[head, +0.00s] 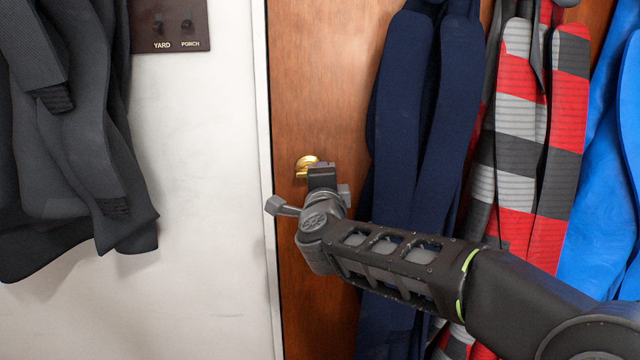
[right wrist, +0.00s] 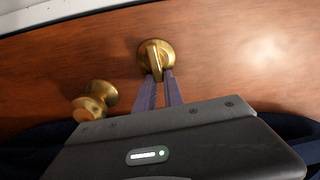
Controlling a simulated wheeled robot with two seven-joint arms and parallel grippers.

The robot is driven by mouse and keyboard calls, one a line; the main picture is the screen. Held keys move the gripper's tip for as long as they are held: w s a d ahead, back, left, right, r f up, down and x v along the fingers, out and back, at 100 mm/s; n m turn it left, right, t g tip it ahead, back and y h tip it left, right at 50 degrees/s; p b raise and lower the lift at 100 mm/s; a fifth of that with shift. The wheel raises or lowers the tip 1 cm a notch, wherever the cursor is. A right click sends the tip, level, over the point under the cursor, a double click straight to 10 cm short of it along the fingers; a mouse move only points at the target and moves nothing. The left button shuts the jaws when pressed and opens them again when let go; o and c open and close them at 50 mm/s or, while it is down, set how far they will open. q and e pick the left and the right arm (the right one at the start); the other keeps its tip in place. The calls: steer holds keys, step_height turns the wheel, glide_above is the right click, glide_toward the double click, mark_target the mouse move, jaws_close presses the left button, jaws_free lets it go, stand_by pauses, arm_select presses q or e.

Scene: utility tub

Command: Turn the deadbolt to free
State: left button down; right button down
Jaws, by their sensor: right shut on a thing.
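The deadbolt, a round brass plate with a thumb-turn, is on the brown wooden door (head: 318,60) near its left edge. In the head view its plate (head: 305,163) shows just above my right gripper (head: 312,176), which covers part of it. In the right wrist view the deadbolt (right wrist: 155,52) shows face on, its thumb-turn (right wrist: 154,58) standing roughly upright with a slight tilt. The two fingers of my right gripper (right wrist: 161,78) are shut on the thumb-turn's near end. My left gripper is not in view.
A brass door knob (right wrist: 95,100) is left of the fingers in the right wrist view. Navy (head: 415,120), striped (head: 525,130) and blue (head: 610,170) garments hang close to my right arm. A dark coat (head: 70,150) and a switch plate (head: 170,25) marked YARD and PORCH are on the left wall.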

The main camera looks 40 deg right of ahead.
steer(key=shift+a+r+m+b, duration=0.1)
steer(key=shift+a+m+b, duration=0.05)
steer(key=shift+m+b, duration=0.2)
steer(key=shift+r, duration=0.1)
steer(key=c, duration=1.5)
jaws_free()
steer(key=shift+w+a, duration=0.1)
steer(key=shift+c, duration=0.2)
steer(key=shift+o, duration=0.5)
steer(key=shift+w+a+f, duration=0.1)
steer(key=shift+w+f, duration=0.05)
steer(key=shift+f, duration=0.05)
steer(key=shift+a, duration=0.1)
steer(key=p+v, duration=0.1)
steer(key=v, duration=0.7)
steer(key=shift+r, duration=0.1)
